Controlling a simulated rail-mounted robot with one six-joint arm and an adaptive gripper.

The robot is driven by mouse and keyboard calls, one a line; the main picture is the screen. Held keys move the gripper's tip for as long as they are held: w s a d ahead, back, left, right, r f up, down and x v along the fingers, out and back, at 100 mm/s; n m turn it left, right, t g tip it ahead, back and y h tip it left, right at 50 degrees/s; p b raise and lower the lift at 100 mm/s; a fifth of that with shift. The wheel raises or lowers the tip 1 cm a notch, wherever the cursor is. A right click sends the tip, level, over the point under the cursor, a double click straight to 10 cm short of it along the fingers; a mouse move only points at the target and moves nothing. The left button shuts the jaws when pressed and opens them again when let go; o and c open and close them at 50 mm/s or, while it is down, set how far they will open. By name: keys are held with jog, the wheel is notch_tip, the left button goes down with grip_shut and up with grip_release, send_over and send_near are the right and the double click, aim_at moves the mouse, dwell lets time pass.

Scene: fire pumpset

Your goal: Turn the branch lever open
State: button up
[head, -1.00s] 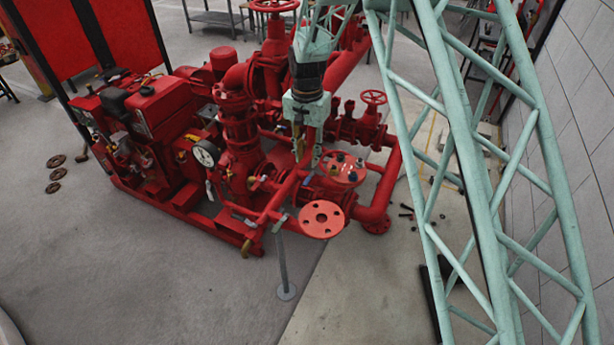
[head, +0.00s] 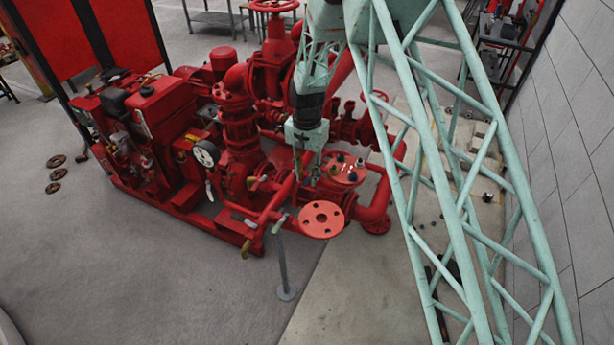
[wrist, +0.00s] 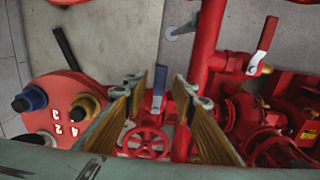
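In the wrist view, a lever with a blue handle (wrist: 159,86) shows between my fingers, just above a small red handwheel (wrist: 146,142). A second lever with a red handle (wrist: 266,36) stands on a brass valve at the upper right. I cannot tell which one is the branch lever. My gripper (wrist: 170,86) is open, its two fingers apart on either side of the blue handle's line of sight; contact is not visible. In the head view, my gripper (head: 308,168) hangs over the pump piping, left of the red plate with coloured caps (head: 343,169).
A red flange (head: 321,219) stands in front of the gripper. A pressure gauge (head: 206,154) is to the left. The plate with coloured caps is also at the left in the wrist view (wrist: 60,88).

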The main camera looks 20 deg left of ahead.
grip_shut()
